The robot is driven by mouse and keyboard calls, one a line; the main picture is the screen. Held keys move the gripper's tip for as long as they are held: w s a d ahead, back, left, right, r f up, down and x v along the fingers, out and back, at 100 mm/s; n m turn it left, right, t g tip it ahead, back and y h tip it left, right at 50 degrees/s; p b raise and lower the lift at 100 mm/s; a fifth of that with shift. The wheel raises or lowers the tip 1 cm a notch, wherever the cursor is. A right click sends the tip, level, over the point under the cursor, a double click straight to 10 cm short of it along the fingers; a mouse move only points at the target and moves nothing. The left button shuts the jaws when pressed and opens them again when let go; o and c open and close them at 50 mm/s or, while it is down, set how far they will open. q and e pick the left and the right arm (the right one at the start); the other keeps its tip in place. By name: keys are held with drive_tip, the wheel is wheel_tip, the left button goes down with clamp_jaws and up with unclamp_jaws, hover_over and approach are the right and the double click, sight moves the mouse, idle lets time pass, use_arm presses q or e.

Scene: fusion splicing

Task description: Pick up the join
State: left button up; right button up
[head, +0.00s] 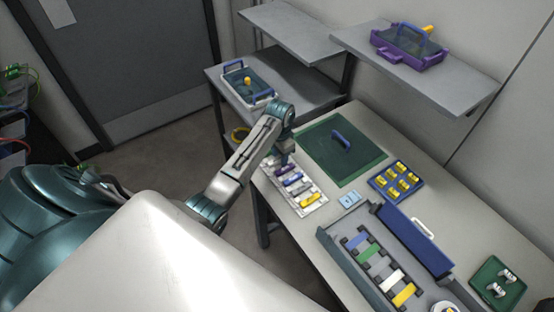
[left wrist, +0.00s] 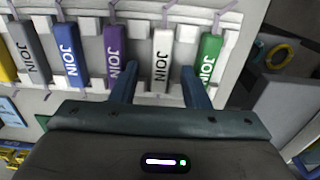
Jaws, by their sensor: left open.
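Several bars lettered JOIN stand in a row in a white rack (head: 322,201) on the table, below my left gripper (head: 286,158). In the left wrist view the row shows a yellow join (left wrist: 6,64), a grey join (left wrist: 31,52), a blue join (left wrist: 69,55), a purple join (left wrist: 116,50), a white join (left wrist: 162,58) and a green join (left wrist: 208,60). My left gripper is open; its blue fingers point at the row, with the white join between them in the picture. Whether the fingers touch anything is unclear. My right gripper is out of view.
A green mat (head: 320,160) with a blue handle lies behind the rack. A blue tray of yellow pieces (head: 396,181) and a long case with coloured bars (head: 352,262) are to the right. A side shelf holds a white tray (head: 262,98).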

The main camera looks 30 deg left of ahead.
use_arm(q)
drive_tip(key=shift+c, duration=0.4)
clamp_jaws()
drive_tip(key=shift+r, duration=0.15)
drive_tip(key=shift+r, duration=0.3)
wheel_tip(320, 180, up, 2)
drive_tip(key=shift+w+r+b, duration=0.1)
drive_tip(key=shift+b, duration=0.75)
drive_tip(key=s+d, duration=0.1)
drive_tip(key=s, duration=0.1)
drive_tip(key=s+d+b, duration=0.1)
drive_tip(key=s, duration=0.1)
drive_tip(key=s+d, duration=0.1)
drive_tip(key=s, duration=0.1)
drive_tip(key=shift+s+d+r+b, duration=0.15)
drive_tip(key=shift+s+r+b, duration=0.2)
drive_tip(key=shift+r, duration=0.05)
drive_tip(key=s+d+p, duration=0.1)
drive_tip(key=s, duration=0.1)
drive_tip(key=s+d+r+p, duration=0.1)
drive_tip(key=s, duration=0.1)
drive_tip(key=s+d+p, duration=0.1)
drive_tip(key=s, duration=0.2)
drive_tip(key=shift+d+r, duration=0.15)
drive_tip(key=shift+d, duration=0.1)
drive_tip(key=shift+s+d, duration=0.2)
drive_tip(key=shift+s, duration=0.2)
